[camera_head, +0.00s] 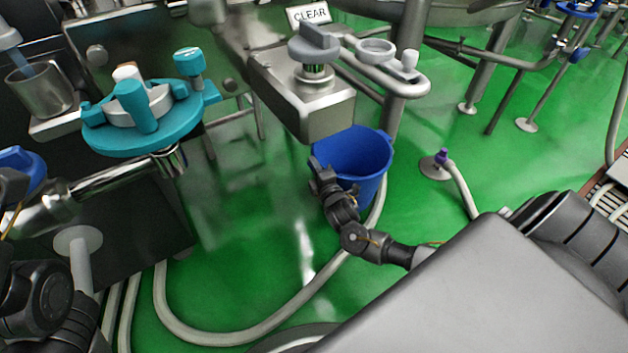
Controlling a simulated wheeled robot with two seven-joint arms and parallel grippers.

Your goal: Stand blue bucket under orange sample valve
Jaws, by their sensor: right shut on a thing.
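A blue bucket (368,158) is near the picture's middle, upright or nearly so, with its open top showing. My right gripper (322,178) is shut on the bucket at its near left rim. I cannot tell whether the bucket's base touches the floor. The bucket is just right of and below a steel block with a grey knob. No orange sample valve can be made out. My left arm is at the lower left edge; a dark part by a blue handle there may be its gripper (12,188), cut off by the edge.
A steel block (325,110) with a grey knob (314,42) overhangs beside the bucket, under a "CLEAR" sign (310,14). A teal-rimmed fitting (105,138) stands left. A pale hose (235,333) curves over the green floor. Right of the bucket is a purple-tipped hose (442,157).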

